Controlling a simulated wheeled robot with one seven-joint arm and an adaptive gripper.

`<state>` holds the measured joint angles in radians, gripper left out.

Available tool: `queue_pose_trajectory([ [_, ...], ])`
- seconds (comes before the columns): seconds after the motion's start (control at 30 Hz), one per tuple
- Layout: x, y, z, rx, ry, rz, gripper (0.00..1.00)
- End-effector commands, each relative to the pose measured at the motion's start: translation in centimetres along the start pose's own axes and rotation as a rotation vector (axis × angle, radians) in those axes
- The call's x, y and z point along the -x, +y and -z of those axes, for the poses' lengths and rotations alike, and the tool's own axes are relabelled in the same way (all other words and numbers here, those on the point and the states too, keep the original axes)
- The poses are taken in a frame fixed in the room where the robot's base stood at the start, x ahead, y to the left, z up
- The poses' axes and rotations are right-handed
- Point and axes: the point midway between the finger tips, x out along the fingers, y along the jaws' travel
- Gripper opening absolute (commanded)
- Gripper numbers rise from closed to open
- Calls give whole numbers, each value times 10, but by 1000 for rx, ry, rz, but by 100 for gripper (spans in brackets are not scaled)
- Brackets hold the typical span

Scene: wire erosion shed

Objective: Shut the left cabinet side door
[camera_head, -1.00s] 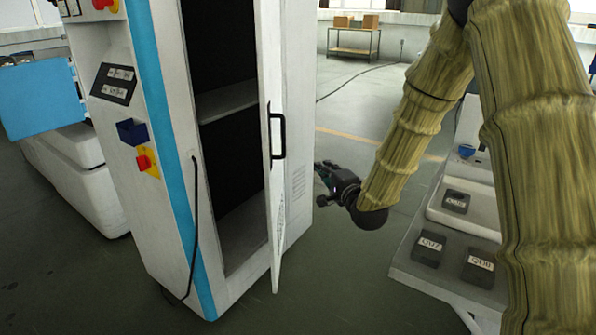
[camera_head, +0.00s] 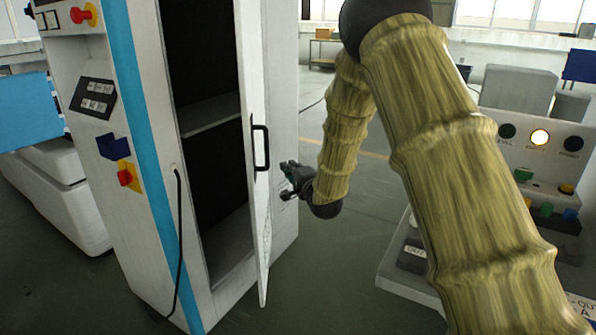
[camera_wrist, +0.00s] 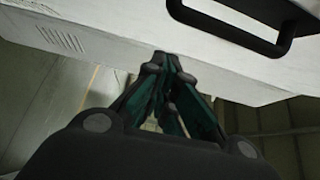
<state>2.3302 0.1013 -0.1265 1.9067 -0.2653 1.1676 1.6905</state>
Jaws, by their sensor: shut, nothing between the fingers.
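The white cabinet side door (camera_head: 256,190) stands open in the head view, seen nearly edge-on. Its black bar handle (camera_head: 265,148) also shows at the upper right of the wrist view (camera_wrist: 245,40). The white cabinet (camera_head: 150,215) has a dark open interior with a shelf (camera_head: 208,114). My gripper (camera_head: 285,168) is at the right of the door, on its handle side and slightly below the handle. In the wrist view my gripper (camera_wrist: 166,62) is shut and empty, its fingertips at the edge of a white panel. I cannot tell whether they touch it.
A control console (camera_head: 545,165) with buttons and a lit lamp stands at the right behind my arm. A blue panel (camera_head: 30,112) and white machine body (camera_head: 62,195) are at the left. A black cable (camera_head: 179,240) hangs on the cabinet front. Grey floor lies between cabinet and console.

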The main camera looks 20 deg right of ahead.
Motion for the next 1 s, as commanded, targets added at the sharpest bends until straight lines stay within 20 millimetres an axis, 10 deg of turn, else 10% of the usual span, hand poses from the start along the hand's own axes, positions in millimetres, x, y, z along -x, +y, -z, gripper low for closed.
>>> queue_pose_trajectory([
  [1.0, -4, 0, -22, -1, 28, 1, 0],
])
